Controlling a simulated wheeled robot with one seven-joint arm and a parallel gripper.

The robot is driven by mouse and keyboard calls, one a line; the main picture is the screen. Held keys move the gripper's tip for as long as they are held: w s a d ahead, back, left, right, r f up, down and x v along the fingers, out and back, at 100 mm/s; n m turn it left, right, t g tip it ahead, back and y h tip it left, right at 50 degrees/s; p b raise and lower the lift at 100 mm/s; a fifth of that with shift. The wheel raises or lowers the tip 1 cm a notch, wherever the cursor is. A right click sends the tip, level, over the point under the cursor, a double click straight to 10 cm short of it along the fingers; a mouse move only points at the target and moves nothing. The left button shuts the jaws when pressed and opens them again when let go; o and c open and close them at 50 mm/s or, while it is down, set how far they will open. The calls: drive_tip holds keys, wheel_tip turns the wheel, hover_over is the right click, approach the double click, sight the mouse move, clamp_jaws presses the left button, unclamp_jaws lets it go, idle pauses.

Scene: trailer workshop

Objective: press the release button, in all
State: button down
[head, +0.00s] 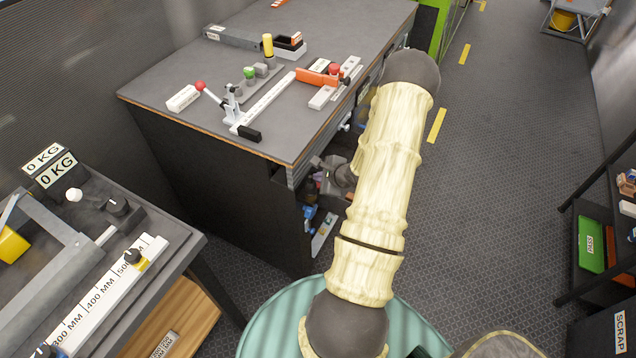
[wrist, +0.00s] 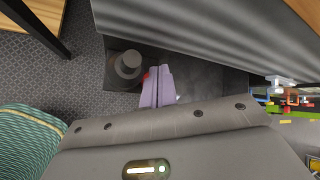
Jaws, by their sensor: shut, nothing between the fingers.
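I cannot tell for sure which control is the release button. On the bench, a red round knob (head: 334,69) sits by an orange block, and a green round knob (head: 249,72) stands on a grey fixture. In the wrist view, a small red spot (wrist: 146,75) shows just left of my fingertips, partly hidden, beside a dark grey round stepped shape (wrist: 128,65). My gripper (wrist: 158,70) has its two pale lilac fingers together, with nothing between them. In the head view my arm bends down past the bench's right front edge, and the fingertips cannot be made out there.
The grey-topped bench (head: 345,30) also carries a red-ball lever (head: 200,86) and a yellow-topped post (head: 267,45). A measuring table (head: 190,252) stands at lower left. Dark shelves with a green tray (head: 592,246) are at right. The aisle floor (head: 500,140) is clear.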

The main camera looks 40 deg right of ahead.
drive_tip(key=shift+f, duration=0.1)
drive_tip(key=shift+s+f, duration=0.1)
drive_tip(key=shift+f, duration=0.25)
drive_tip(key=shift+f, duration=0.45)
idle(0.9)
drive_tip(key=shift+r+p, duration=0.9)
drive_tip(key=shift+p, duration=0.3)
wheel_tip(320, 180, up, 5)
drive_tip(key=p, duration=0.5)
idle(0.7)
